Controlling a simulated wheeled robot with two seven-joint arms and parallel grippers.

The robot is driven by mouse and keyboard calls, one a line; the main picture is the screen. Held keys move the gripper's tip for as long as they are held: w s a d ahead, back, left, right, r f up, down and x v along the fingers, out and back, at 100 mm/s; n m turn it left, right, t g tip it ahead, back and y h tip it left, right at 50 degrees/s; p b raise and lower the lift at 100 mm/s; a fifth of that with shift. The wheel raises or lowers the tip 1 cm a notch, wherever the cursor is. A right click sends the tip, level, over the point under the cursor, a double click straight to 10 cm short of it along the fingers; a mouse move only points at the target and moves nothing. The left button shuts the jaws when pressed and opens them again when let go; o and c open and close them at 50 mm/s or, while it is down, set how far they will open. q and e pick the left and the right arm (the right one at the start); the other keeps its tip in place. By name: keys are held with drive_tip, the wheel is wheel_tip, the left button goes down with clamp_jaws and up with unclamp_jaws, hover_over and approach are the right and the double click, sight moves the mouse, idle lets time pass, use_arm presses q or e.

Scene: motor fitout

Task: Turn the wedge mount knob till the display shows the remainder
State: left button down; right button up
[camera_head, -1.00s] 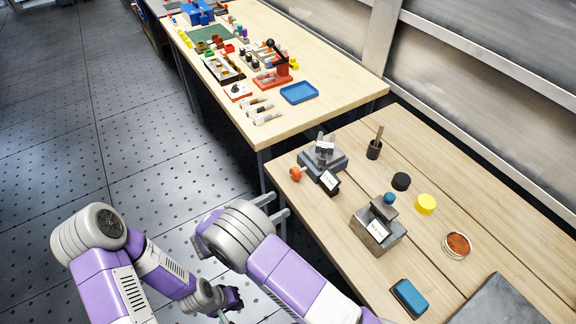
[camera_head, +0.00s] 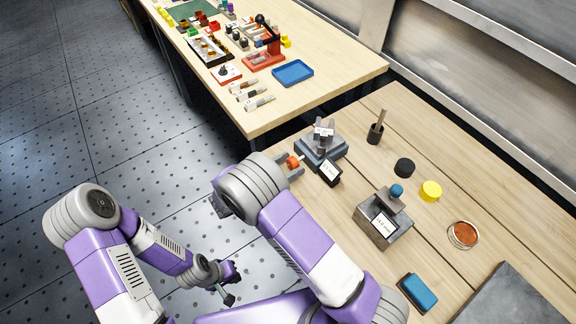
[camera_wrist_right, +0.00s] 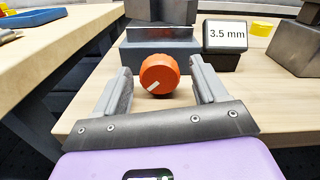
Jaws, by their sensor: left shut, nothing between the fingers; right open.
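The grey wedge mount (camera_head: 318,150) stands at the left end of the near bench, with an orange knob (camera_head: 293,162) on its left side. In the right wrist view the knob (camera_wrist_right: 160,74) faces me, its white mark pointing to the lower left. The mount's display (camera_wrist_right: 226,34) reads 3.5 mm there. My right gripper (camera_wrist_right: 160,82) is open, one finger on each side of the knob, with a visible gap on both sides. My left gripper (camera_head: 229,288) is shut and empty, low over the floor, away from the bench.
A second grey block (camera_head: 382,222) with a blue knob (camera_head: 397,191) and a label stands to the right. A black cup (camera_head: 375,134), black disc (camera_head: 405,167), yellow cylinder (camera_head: 430,191), copper coil (camera_head: 463,235) and blue-topped block (camera_head: 418,293) lie around it. Another bench stands behind.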

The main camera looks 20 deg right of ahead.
drive_tip(key=shift+w, duration=0.1)
drive_tip(key=c, duration=1.1)
drive_tip(key=shift+o, duration=0.2)
drive_tip(key=shift+m+b, duration=0.3)
drive_tip(key=shift+m, duration=2.5)
drive_tip(key=o, duration=1.1)
drive_tip(key=shift+c, duration=0.2)
